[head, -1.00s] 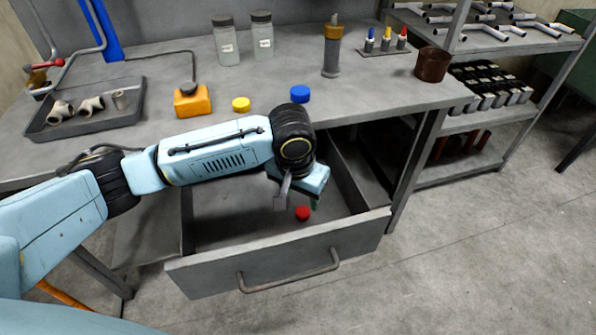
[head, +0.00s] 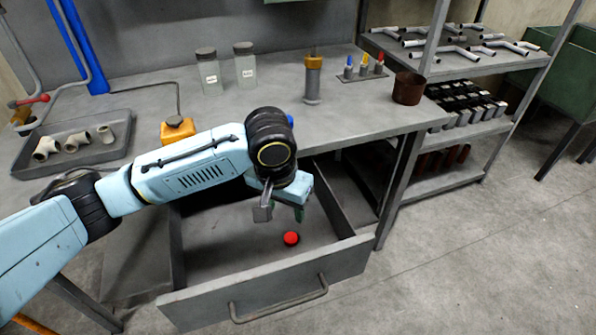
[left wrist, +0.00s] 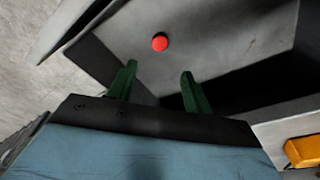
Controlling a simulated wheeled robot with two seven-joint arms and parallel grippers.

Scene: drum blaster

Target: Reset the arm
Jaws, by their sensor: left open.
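My left arm reaches in from the left of the head view, and its left gripper (head: 283,212) hangs over the open drawer (head: 262,290). In the left wrist view, the two green fingers of the left gripper (left wrist: 158,85) stand apart with nothing between them. A small red round piece (head: 291,239) lies on the drawer floor, apart from the fingers. The red piece also shows in the left wrist view (left wrist: 160,42), beyond the fingertips. My right gripper is in neither view.
The workbench (head: 345,122) stands behind the drawer. It holds a grey tray (head: 75,160) of pipe fittings, an orange box (head: 177,130), two jars, an orange-topped cylinder (head: 312,80) and a brown cup (head: 409,88). A shelf rack (head: 470,125) stands at right; the floor before it is clear.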

